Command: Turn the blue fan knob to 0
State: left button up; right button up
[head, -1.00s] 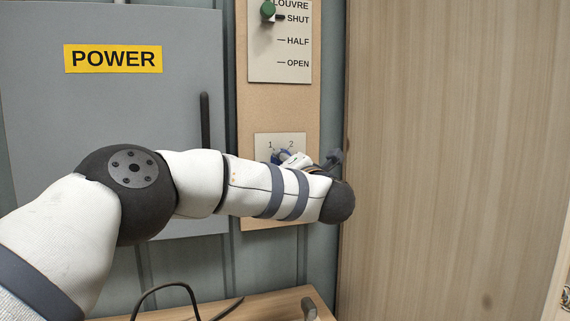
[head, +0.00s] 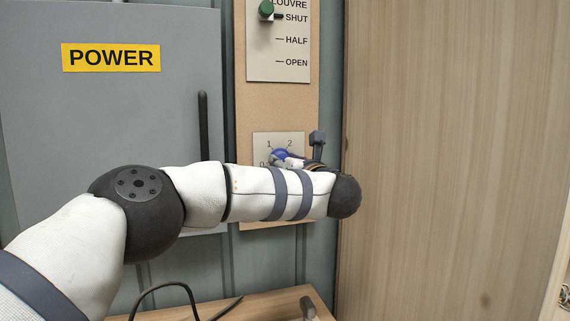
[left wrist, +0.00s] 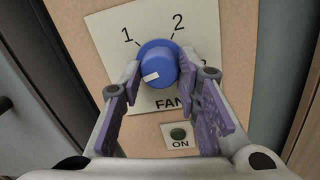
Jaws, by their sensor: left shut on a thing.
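The blue fan knob (left wrist: 157,62) sits on a pale plate (left wrist: 112,30) marked 1, 2 and FAN in the left wrist view. Its white mark points to the lower left in that view, below the 1. My left gripper (left wrist: 161,66) is shut on the knob, one purple-padded finger on each side. The left finger hides the place of the 0, and the right finger partly covers the 3. In the head view, the knob (head: 279,155) shows just above my left forearm, with a 0 at its lower left. My right gripper is not in view.
A grey POWER cabinet (head: 110,120) with a dark handle stands left, a wooden panel (head: 450,160) right. A wooden surface (head: 260,306) is below.

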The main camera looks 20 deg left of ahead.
pick_arm(q)
jog(key=shift+r+n, duration=0.2)
jog(key=shift+n, duration=0.1)
jog(key=o, duration=1.2)
jog(key=shift+f, duration=0.1)
jog(key=shift+c, duration=0.2)
jog(key=v, duration=1.2)
